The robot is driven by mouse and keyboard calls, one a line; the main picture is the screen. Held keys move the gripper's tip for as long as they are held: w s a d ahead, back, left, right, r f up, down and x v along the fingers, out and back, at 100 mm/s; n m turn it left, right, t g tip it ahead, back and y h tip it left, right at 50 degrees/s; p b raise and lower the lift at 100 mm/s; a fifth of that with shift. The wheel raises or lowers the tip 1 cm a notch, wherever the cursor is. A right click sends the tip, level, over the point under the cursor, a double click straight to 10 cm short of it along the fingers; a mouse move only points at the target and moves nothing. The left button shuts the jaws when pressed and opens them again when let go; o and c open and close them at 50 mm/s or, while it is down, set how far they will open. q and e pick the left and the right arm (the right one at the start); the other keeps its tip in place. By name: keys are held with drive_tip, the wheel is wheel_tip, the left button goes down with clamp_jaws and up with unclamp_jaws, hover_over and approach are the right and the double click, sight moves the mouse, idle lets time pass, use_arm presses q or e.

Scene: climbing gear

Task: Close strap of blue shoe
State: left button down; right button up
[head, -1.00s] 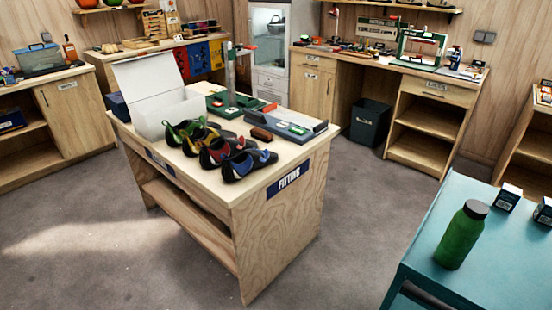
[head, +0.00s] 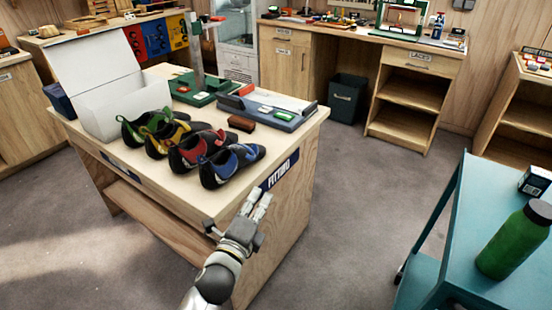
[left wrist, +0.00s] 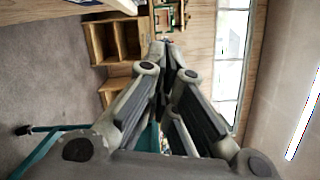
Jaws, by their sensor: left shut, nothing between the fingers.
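The blue shoe (head: 228,165) stands on the fitting table (head: 215,205), nearest the front edge in a row of shoes. It is blue and black; the state of its strap is too small to tell. My left gripper (head: 262,200) is in front of the table's near edge, to the right of and below the blue shoe, apart from it. Its fingers are shut with nothing between them, and they also show in the left wrist view (left wrist: 172,60). My right gripper is out of view.
Red (head: 200,148), yellow (head: 178,137) and green (head: 145,125) shoes stand beside the blue one. Behind them are an open white box (head: 110,105), a brown block (head: 241,123) and a grey-blue tray (head: 283,121). A teal cart (head: 440,255) with a green bottle (head: 514,240) stands at right.

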use_arm(q)
drive_tip(key=w+r+p, duration=0.1)
drive_tip(key=w+r, duration=0.1)
drive_tip(key=w, duration=0.9)
drive_tip(key=shift+d+r, duration=0.25)
drive_tip(key=shift+d, duration=0.2)
drive_tip(key=shift+w, duration=0.1)
drive_tip(key=shift+d+r, duration=0.15)
